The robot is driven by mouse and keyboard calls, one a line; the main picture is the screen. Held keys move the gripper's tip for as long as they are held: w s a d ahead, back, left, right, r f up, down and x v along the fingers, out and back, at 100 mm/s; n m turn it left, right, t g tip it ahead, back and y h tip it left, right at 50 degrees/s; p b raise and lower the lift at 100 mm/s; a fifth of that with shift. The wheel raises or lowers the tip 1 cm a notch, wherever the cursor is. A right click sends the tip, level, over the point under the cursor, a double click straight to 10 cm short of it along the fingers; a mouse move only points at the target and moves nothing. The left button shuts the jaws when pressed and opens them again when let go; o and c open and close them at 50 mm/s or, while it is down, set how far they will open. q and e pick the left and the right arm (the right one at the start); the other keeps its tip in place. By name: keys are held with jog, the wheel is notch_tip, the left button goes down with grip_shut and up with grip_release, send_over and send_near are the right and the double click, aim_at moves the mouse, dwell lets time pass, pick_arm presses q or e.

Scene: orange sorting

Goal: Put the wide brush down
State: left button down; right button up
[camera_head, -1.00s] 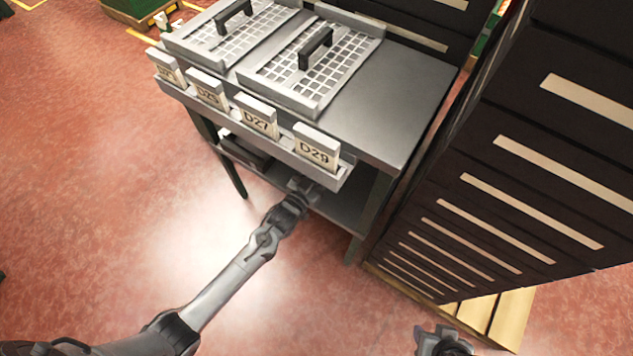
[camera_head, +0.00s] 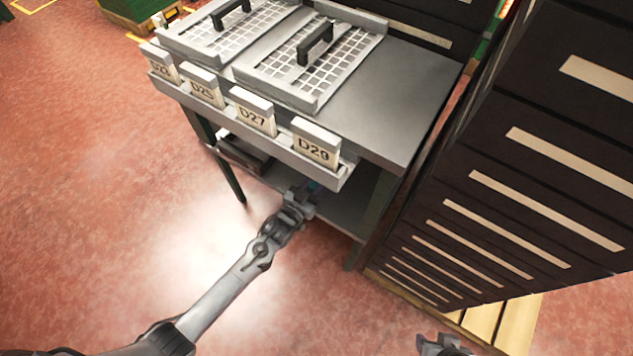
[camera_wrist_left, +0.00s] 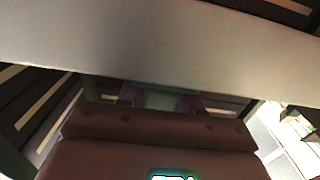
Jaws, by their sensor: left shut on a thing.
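My left gripper (camera_head: 308,193) reaches in under the front ledge of the grey metal table, just above or at its lower shelf (camera_head: 342,212). In the left wrist view the fingers (camera_wrist_left: 161,98) show dimly beyond the dark reddish gripper body. They are shut on a greyish-green piece, taken to be the wide brush (camera_wrist_left: 162,100). Most of the brush is hidden by the gripper and the ledge; whether it touches the shelf cannot be told. My right gripper (camera_head: 441,346) is cut off at the bottom edge, away from the table.
The table's front ledge (camera_head: 250,140) carries several label blocks, including D27 and D29 (camera_head: 315,146), right above my left gripper. Two mesh trays (camera_head: 310,65) with black handles lie on top. A dark drawer cabinet (camera_head: 520,170) stands close on the right. The floor at left is clear.

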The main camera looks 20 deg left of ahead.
pick_arm(q)
jog(key=c, duration=0.8)
grip_release()
jog(key=shift+f, duration=0.1)
jog(key=shift+s+r, duration=0.2)
jog(key=shift+s, duration=0.05)
jog(key=s+a+r+g+y+p, duration=0.1)
jog(key=s+r+g, duration=0.2)
jog(key=s, duration=0.7)
jog(key=s+a+r+g+y+p, duration=0.1)
jog(key=s+r+g, duration=0.3)
jog(key=s, duration=0.6)
jog(key=s+a+r+g+y+p, duration=0.1)
jog(key=s+a+r+g+p, duration=0.2)
jog(key=s+g, duration=0.3)
jog(key=shift+s+r+g, duration=0.15)
jog(key=shift+s+r, duration=0.05)
jog(key=shift+s, duration=0.9)
jog(key=shift+s+r+g, duration=0.15)
jog(key=shift+s, duration=0.95)
